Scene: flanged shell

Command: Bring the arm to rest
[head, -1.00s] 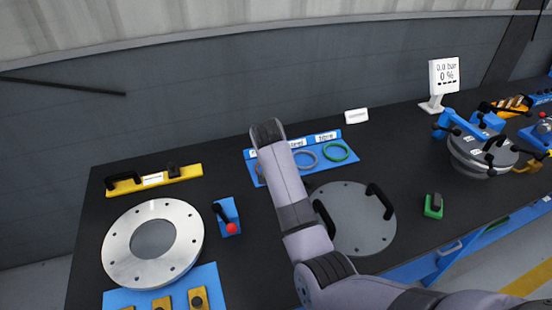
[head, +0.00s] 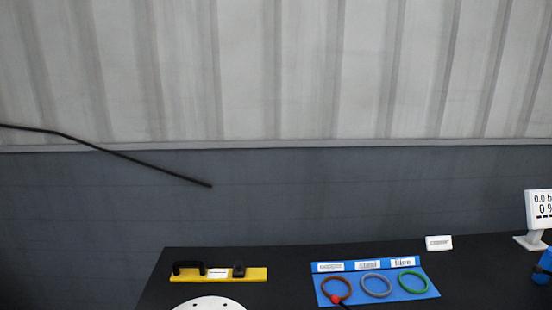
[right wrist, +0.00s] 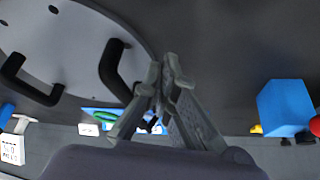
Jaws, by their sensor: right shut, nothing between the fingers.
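My right gripper (right wrist: 162,72) shows in the right wrist view. Its fingertips are together with nothing between them. Beyond the fingers, at upper left of that view, is a grey round plate (right wrist: 40,35) with two black handles (right wrist: 112,68). No arm or gripper of mine shows in the head view, and my left gripper is in neither current view.
The head view shows the dark bench (head: 290,265), a yellow bar with a black handle (head: 255,274), and a blue tray (head: 415,292) with three rings. A red knob (head: 335,299) overlaps the brown ring. A blue block (right wrist: 285,105) lies right in the wrist view.

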